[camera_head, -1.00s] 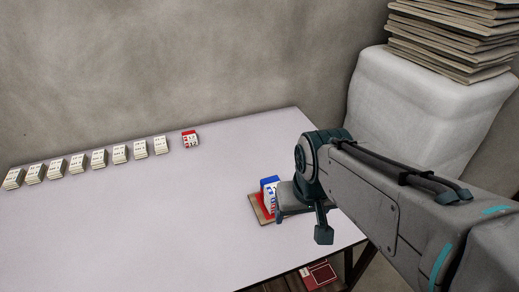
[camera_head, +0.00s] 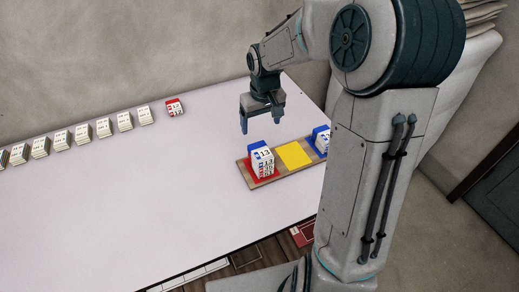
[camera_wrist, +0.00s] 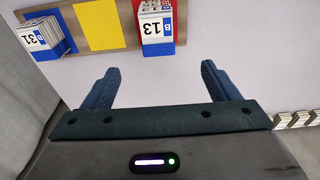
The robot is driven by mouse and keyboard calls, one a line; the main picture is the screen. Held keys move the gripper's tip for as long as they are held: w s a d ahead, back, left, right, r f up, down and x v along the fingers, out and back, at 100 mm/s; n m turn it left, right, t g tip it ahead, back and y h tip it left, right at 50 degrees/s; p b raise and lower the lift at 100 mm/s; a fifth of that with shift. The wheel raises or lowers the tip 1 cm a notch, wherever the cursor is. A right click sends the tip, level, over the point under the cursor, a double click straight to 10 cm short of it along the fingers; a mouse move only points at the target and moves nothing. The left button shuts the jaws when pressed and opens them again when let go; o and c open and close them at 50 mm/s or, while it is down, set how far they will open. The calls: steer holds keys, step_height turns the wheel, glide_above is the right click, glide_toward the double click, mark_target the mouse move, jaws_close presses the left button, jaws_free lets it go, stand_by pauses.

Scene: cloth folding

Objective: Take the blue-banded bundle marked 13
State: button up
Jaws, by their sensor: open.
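The blue-banded bundle marked 13 (camera_head: 263,163) stands on the red square at the left end of a wooden board (camera_head: 246,179). It also shows at the top of the wrist view (camera_wrist: 156,27), its number and blue band facing me. A second blue-banded bundle, apparently marked 31 (camera_wrist: 36,39), stands on the blue square at the board's other end; in the head view (camera_head: 321,140) my arm partly hides it. My gripper (camera_head: 262,130) is open and empty above the table, just behind the 13 bundle. In the wrist view its fingers (camera_wrist: 160,70) point towards that bundle, apart from it.
The yellow square (camera_head: 295,155) between the two bundles is bare. A row of several pale bundles (camera_head: 82,134) lines the table's back left, with a red-banded bundle (camera_head: 175,107) at its right end. The white table (camera_head: 130,205) is clear in the middle.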

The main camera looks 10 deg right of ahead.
glide_above(261, 150)
steer(key=f, duration=0.8)
steer(key=shift+s+a, duration=0.3)
steer(key=shift+w+d+f, duration=0.1)
steer(key=shift+w+f, duration=0.05)
steer(key=shift+f, duration=1.2)
steer(key=shift+w+d+f, duration=0.1)
steer(key=shift+f, duration=1.25)
steer(key=c, duration=1.1)
